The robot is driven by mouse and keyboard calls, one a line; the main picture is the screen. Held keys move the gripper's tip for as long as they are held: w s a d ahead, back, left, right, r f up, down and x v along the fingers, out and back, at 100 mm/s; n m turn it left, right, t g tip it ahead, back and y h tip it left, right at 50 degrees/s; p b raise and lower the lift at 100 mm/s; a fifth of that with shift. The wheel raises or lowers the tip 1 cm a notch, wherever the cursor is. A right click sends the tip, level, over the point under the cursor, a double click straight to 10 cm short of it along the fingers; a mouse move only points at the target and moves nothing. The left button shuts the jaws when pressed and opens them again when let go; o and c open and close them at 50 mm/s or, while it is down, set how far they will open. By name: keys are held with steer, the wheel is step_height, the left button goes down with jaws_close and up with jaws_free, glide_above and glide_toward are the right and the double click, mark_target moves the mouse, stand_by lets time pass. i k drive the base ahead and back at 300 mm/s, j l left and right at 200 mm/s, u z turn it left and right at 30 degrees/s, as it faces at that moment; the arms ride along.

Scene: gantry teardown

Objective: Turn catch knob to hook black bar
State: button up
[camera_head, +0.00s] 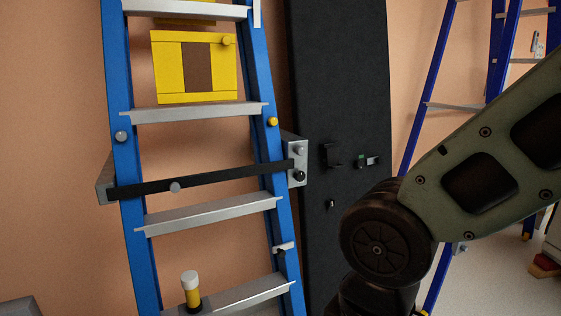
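The black bar (232,177) runs across the front of the blue ladder, rising slightly to the right. A small grey round knob (175,187) sits on the bar left of its middle. The bar's right end lies against or just before a grey bracket plate (296,163) beside the ladder's right rail. That plate carries a light knob (299,150) above and a dark knob (300,176) below. I cannot tell which is the catch knob, or whether the bar is hooked. My arm comes in from the right; my gripper is not in view.
The blue ladder (259,65) leans at the wall with grey rungs and a yellow framed box (168,97) behind it. A yellow, white-capped cylinder (190,289) stands on a low rung. A tall black panel (340,60) with small fittings stands right of the ladder.

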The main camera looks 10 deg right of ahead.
mark_target(300, 150)
steer(key=k, duration=0.3)
steer(key=i+l+u, duration=0.1)
steer(key=i+l, duration=0.15)
steer(key=i+l+u, duration=0.15)
steer(key=l, duration=0.3)
steer(key=i+l+u, duration=0.1)
steer(key=i+l, duration=0.25)
steer(key=i+l+u, duration=0.15)
steer(key=l, duration=0.3)
